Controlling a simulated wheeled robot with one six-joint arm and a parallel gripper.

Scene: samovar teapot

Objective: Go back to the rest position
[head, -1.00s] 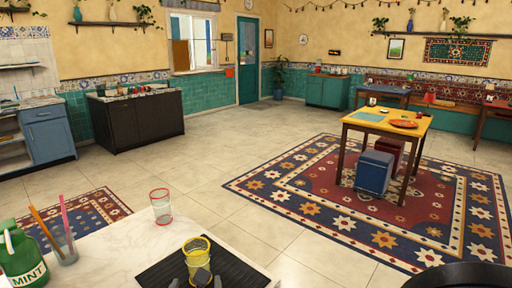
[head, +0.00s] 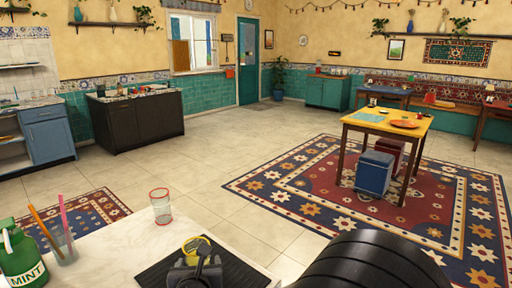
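My gripper (head: 197,268) is at the bottom of the head view, above the black ribbed mat (head: 240,272) on the white counter. A glass with a yellow rim (head: 187,243) stands on the mat. My gripper covers most of this glass, so only part of the rim and upper side shows. Whether the fingers touch the glass or are apart from it is hidden. My dark arm fills the bottom right corner.
A red-rimmed clear glass (head: 161,208) stands on the white counter (head: 112,245) left of the mat. A green MINT canister (head: 22,258) and a glass with two straws (head: 62,245) stand at the far left.

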